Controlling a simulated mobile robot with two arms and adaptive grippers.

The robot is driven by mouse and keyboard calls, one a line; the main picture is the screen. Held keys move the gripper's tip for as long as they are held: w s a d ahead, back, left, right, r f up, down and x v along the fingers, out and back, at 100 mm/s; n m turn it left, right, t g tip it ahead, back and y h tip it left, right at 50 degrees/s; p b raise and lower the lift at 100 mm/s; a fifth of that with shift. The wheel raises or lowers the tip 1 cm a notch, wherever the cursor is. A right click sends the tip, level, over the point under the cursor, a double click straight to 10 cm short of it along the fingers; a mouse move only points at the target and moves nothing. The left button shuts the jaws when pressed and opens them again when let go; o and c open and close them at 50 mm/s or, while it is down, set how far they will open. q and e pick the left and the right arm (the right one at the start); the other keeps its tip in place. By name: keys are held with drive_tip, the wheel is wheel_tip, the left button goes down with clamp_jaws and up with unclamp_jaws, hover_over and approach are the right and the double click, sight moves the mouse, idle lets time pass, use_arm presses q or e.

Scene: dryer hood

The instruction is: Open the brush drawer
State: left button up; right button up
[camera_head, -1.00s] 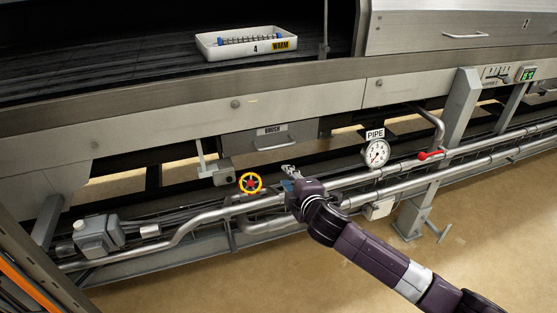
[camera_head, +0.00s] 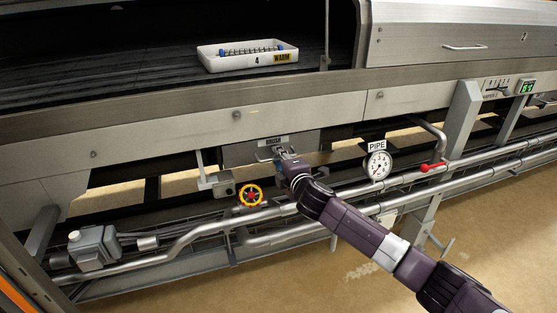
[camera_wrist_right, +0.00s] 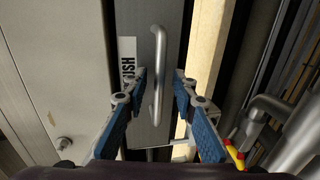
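The brush drawer (camera_head: 236,153) is a grey box under the machine's front rail, with a label on its front. It looks shut. Its metal bar handle (camera_wrist_right: 158,75) shows in the right wrist view, running up and down in that picture. My right gripper (camera_head: 268,153) is at the drawer front in the head view and covers most of the handle there. In the right wrist view my right gripper (camera_wrist_right: 160,88) is open, with one finger on each side of the handle's lower part. I cannot tell whether the fingers touch it. My left gripper is not in view.
A pipe gauge (camera_head: 379,165), a yellow and red valve wheel (camera_head: 250,195) and long steel pipes (camera_head: 200,229) lie below and beside the drawer. A red lever (camera_head: 432,167) is at the right. A white tray (camera_head: 248,64) sits on the belt above.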

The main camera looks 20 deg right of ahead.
clamp_jaws()
drive_tip(key=shift+s, duration=0.1)
idle(0.4)
